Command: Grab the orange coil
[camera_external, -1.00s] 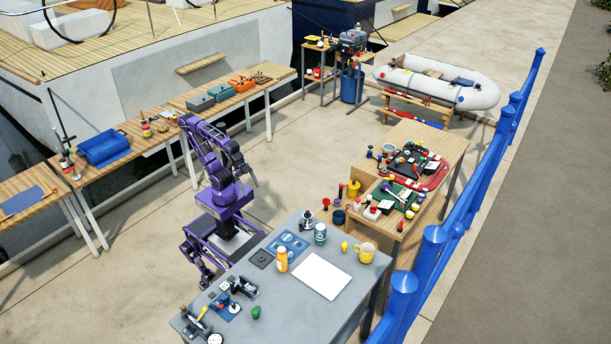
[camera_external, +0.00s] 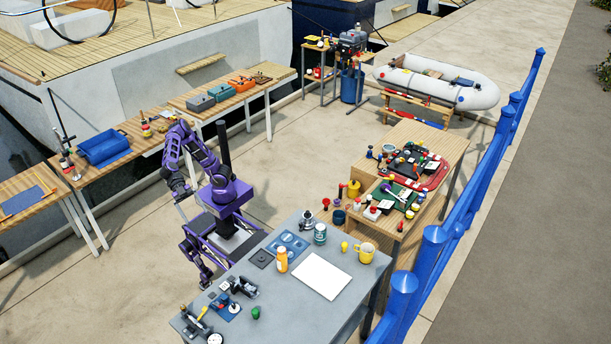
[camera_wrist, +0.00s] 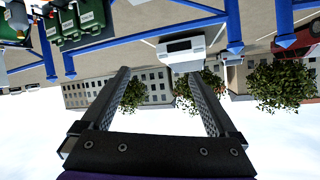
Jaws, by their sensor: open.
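I cannot make out an orange coil for certain in either view. An orange box-like thing (camera_external: 241,84) sits on the far wooden bench, and small brownish-orange items (camera_external: 261,79) lie to its right, too small to tell apart. My gripper (camera_wrist: 160,75) is open in the wrist view, with nothing between its two long fingers. Beyond the fingers are a building, trees and a white vehicle, seen upside down. In the external view my arm is folded up over its base, away from the bench tops, and the fingers are too small to read.
A grey table (camera_external: 222,312) with an orange bottle (camera_external: 282,261), a yellow mug (camera_external: 365,253) and a white sheet stands in front. Crowded wooden tables stand right, beside a blue fence (camera_external: 462,205). A blue crate (camera_external: 104,147) is on the left bench. Open paving lies between.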

